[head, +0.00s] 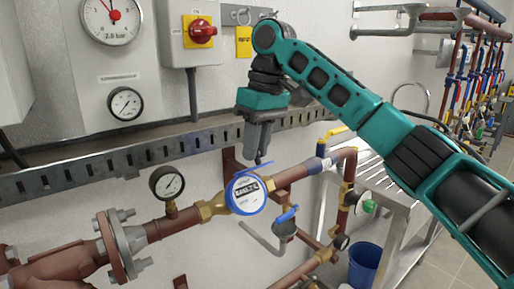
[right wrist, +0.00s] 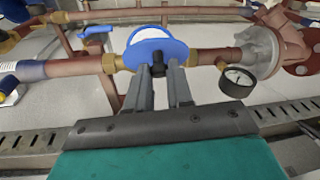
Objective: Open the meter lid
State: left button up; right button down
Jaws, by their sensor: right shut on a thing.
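The round water meter (head: 246,194) sits in the copper pipe run, its white face with a digit counter and blue rim visible in the head view. Its blue lid (right wrist: 158,51) stands raised off the face; in the head view it shows nearly edge-on above the dial. A white strip of the face shows beyond the lid in the right wrist view. My right gripper (head: 259,158) points down just above the meter. In the right wrist view its fingers (right wrist: 160,76) are shut on the small dark tab (right wrist: 158,70) at the lid's edge. My left gripper is not in view.
A pressure gauge (head: 167,183) stands on the pipe left of the meter. A blue-handled valve (head: 286,215) is at lower right, and a yellow-handled one (head: 335,132) farther right. A perforated metal rail (head: 120,161) runs along the wall behind.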

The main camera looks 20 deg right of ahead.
jog(key=shift+w, duration=0.15)
dwell(0.4)
jog(key=c, duration=1)
grip_release()
jog(key=shift+a, duration=0.1)
jog(key=shift+r, duration=0.1)
notch_tip(320, 180, up, 13)
jog(key=d, duration=0.2)
jog(key=shift+f, duration=0.2)
